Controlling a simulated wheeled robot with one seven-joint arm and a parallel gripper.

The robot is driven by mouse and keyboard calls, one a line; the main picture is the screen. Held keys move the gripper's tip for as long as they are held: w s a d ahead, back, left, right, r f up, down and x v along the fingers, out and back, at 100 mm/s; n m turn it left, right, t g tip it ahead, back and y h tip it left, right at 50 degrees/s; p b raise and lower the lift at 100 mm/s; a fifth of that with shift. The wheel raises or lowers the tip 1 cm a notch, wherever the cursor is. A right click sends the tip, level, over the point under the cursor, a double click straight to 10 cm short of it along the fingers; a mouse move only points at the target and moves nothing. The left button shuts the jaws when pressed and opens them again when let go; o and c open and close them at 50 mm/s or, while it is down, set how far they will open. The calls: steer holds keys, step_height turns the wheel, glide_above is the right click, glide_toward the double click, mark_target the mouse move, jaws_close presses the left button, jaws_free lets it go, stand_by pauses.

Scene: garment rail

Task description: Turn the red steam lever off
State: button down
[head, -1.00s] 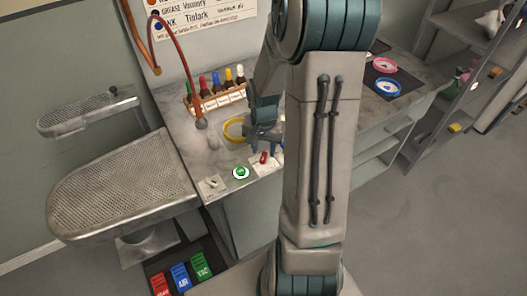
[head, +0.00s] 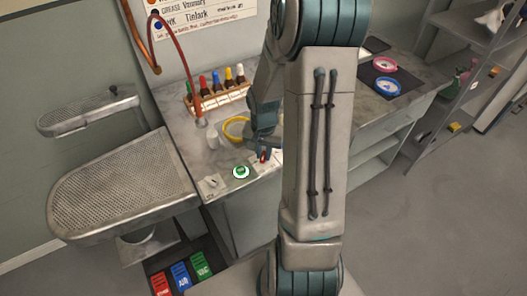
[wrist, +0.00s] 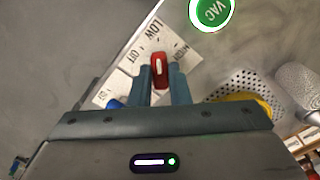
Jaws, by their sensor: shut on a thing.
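My gripper (wrist: 161,76) is shut on the lever, one finger on each side. The lever's lower end is partly hidden between the fingers. In the head view my arm hides part of the plate.
A green VAC button (wrist: 211,10) is close to the lever plate. A perforated ironing board (head: 125,185) fills the left. A blue part shows beside my left finger.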

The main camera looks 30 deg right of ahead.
mark_target(263, 155)
steer(key=shift+n, duration=0.3)
steer(key=n, duration=0.3)
steer(key=shift+n, duration=2.5)
steer(key=shift+w, duration=0.1)
steer(key=c, duration=1.4)
jaws_free()
steer(key=shift+o, duration=0.2)
step_height(263, 155, up, 14)
steer(key=shift+a, duration=0.1)
